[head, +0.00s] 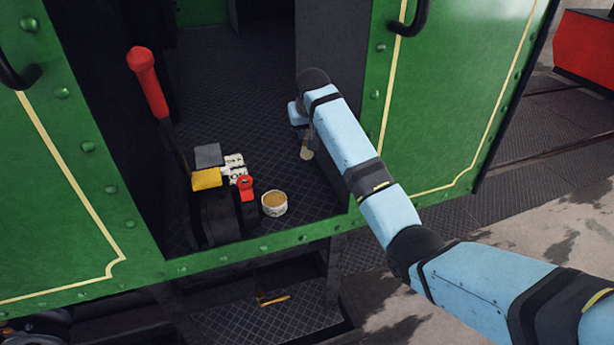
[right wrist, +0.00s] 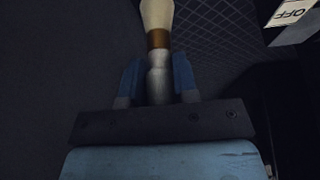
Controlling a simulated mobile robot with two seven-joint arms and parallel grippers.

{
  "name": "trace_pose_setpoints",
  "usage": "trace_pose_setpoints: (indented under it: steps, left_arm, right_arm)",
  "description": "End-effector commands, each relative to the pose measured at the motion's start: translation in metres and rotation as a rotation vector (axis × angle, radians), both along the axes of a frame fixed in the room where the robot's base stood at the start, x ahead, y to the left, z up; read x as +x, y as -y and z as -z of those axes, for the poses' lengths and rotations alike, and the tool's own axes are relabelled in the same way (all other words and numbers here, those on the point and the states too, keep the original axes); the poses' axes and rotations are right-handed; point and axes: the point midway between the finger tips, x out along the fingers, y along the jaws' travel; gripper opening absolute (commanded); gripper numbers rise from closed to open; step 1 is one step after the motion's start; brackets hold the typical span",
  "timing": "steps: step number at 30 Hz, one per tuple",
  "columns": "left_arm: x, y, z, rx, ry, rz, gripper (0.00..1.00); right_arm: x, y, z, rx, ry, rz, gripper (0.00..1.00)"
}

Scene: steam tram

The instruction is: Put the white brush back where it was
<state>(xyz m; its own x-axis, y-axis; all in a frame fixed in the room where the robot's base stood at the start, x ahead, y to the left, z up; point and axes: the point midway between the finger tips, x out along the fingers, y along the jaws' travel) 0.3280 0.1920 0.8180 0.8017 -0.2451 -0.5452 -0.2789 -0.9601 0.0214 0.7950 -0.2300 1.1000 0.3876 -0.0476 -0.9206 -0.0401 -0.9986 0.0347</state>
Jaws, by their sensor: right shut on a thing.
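My right gripper (head: 305,132) is inside the green cab doorway, above the dark diamond-plate floor and near the doorway's right side. It is shut on the white brush (head: 306,153), which shows as a small pale shape below the gripper. In the right wrist view the brush (right wrist: 157,14) has a cream end, a brown band and a pale grey-white handle. The handle sits between the two blue fingers (right wrist: 158,82), and the cream end points away from the gripper, cut off by the frame's top. My left gripper is not in view.
A round tin (head: 274,204) with tan contents stands near the sill. Left of it is a dark lever stand with a red-handled lever (head: 148,80), a yellow block (head: 206,179) and a grey block (head: 207,155). A sign reading OFF (right wrist: 290,14) shows at upper right. Floor behind is clear.

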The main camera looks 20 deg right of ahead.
Motion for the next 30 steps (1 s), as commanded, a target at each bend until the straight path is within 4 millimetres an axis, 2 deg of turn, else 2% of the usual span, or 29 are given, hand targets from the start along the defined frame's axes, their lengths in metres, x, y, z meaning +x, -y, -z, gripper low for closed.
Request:
trace_pose_setpoints:
  steps: [3,9,12,17,24,30]
  left_arm:
    - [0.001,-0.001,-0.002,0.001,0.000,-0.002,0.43]
    - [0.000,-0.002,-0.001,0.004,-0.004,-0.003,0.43]
    - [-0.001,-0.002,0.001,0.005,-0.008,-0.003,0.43]
    - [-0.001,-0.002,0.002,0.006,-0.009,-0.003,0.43]
    - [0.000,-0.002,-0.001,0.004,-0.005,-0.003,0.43]
    - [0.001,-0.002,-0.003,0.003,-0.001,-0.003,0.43]
  right_arm:
    - [-0.001,0.000,0.034,-0.001,-0.004,0.001,0.04]
    - [0.000,0.000,0.079,0.000,0.000,0.000,0.04]
    - [0.000,0.000,0.092,0.000,0.001,0.001,0.04]
    - [0.000,0.000,0.101,0.000,0.001,0.000,0.04]
    - [0.000,0.000,0.135,0.000,0.000,0.000,0.03]
    - [0.000,0.000,0.140,0.001,0.003,0.000,0.03]
